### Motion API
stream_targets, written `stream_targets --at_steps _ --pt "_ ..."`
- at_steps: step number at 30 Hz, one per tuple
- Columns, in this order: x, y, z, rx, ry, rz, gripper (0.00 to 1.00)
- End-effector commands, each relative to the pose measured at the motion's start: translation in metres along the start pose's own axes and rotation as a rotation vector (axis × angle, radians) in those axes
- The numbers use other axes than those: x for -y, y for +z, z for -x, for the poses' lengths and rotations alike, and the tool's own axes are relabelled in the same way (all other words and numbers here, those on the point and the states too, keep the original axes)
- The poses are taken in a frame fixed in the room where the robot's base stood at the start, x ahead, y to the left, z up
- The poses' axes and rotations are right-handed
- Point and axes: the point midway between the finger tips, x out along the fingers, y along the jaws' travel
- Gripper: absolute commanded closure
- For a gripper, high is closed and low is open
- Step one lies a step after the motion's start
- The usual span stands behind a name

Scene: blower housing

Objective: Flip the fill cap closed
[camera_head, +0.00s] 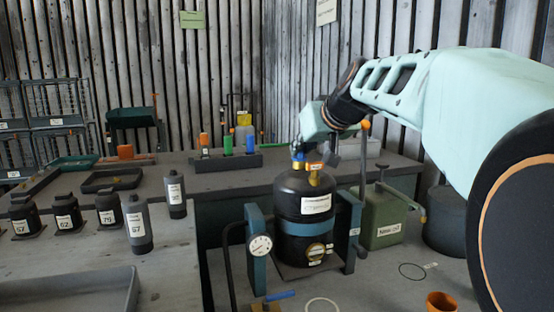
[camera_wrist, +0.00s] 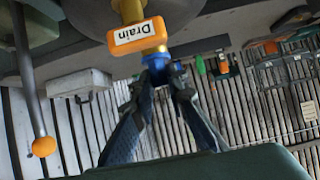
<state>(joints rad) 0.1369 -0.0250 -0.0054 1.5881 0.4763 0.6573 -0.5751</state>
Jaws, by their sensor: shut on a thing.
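A black tank (camera_head: 303,205) stands upright in a blue-sided stand, with brass fittings on top. An orange tag (camera_wrist: 137,36) reading "Drain" sits on a brass stem in the wrist view; an orange piece (camera_head: 313,166) also shows on top of the tank. A small blue cap (camera_wrist: 155,62) is at the end of this brass fitting. My gripper (camera_wrist: 161,84) has its fingertips closed on the blue cap. In the head view my gripper (camera_head: 298,157) reaches down to the tank top. I see no "Fill" label, and cannot tell which fitting is the fill cap.
A pressure gauge (camera_head: 260,245) stands at the tank's front left. A green can (camera_head: 385,218) and an orange-tipped lever (camera_head: 364,150) are on the right. Numbered dark bottles (camera_head: 137,222) stand on the left bench. An orange cup (camera_head: 440,302) is at the lower right.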

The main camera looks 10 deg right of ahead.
Motion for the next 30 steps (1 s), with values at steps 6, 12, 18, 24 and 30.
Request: stream_targets --at_steps 6,12,18,24,30 --pt "-0.0002 -0.0005 0.0008 -0.029 0.001 0.0 1.0" --pt "-0.0002 -0.0016 0.0017 -0.034 0.001 0.0 1.0" --pt "-0.0002 -0.0018 0.0018 -0.034 0.002 0.0 1.0" --pt "-0.0001 -0.0013 0.0015 -0.032 0.001 0.0 0.72" --pt "-0.0001 0.0001 0.0009 -0.029 0.0 0.0 0.69"
